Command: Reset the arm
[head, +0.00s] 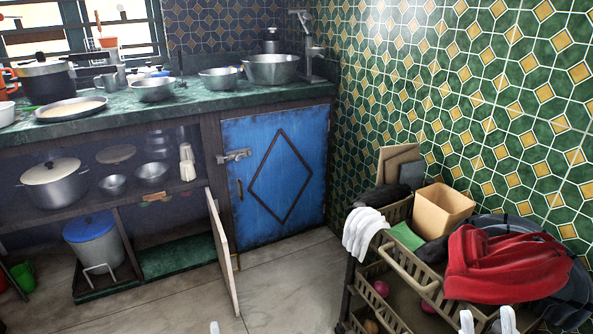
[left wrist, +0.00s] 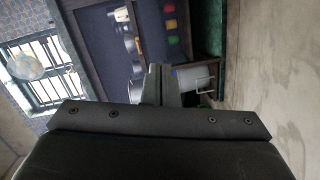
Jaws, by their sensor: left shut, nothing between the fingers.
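My left gripper (head: 214,327) shows only as a small pale tip at the bottom edge of the head view, over the floor. In the left wrist view its dark fingers (left wrist: 158,85) are together with nothing between them. My right gripper (head: 488,321) shows as two pale fingertips at the bottom right of the head view, apart from each other, with nothing seen between them. It is in front of the basket rack and the red cloth. The rest of both arms is out of the head view.
A green counter (head: 205,97) with pots and bowls runs along the back. Below it, a cabinet door (head: 222,255) stands open beside the closed blue door (head: 275,170). A basket rack (head: 408,262) with a red cloth (head: 510,262) is at right. Middle floor is clear.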

